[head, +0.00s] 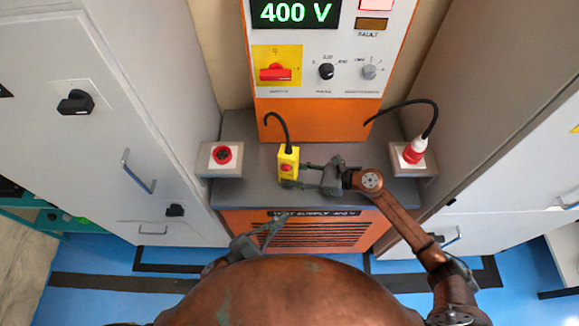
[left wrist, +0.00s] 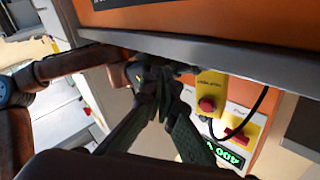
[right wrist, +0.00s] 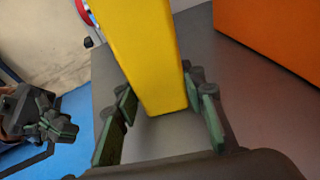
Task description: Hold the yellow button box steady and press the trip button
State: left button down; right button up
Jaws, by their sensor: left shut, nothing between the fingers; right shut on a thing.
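The yellow button box (head: 288,154) stands upright on the grey ledge in the head view, with a red button (head: 287,168) on its front and a black cable from its top. My right gripper (head: 291,178) comes from the right and is shut around the lower part of the box. In the right wrist view the box (right wrist: 147,55) lies between its fingers. My left gripper (head: 276,222) is lower, in front of the ledge, apart from the box. In the left wrist view its fingers (left wrist: 168,103) meet with nothing between them; the red button (left wrist: 207,104) shows to their right.
The orange and grey cabinet carries a red rotary switch (head: 275,72) and knobs. A red socket (head: 222,155) sits left on the ledge (head: 250,188). A red plug (head: 414,151) with a black cable stands right. Grey cabinets flank both sides.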

aim_at(285, 169)
pick_arm(q)
notch_tip(285, 169, up, 11)
jog(key=a+n+t+h, duration=0.1)
jog(key=a+h, duration=0.1)
jog(key=h, duration=0.3)
jog(key=w+d, duration=0.2)
jog(key=w, duration=0.6)
jog(key=shift+w+r, duration=0.2)
jog(key=shift+w, duration=0.15)
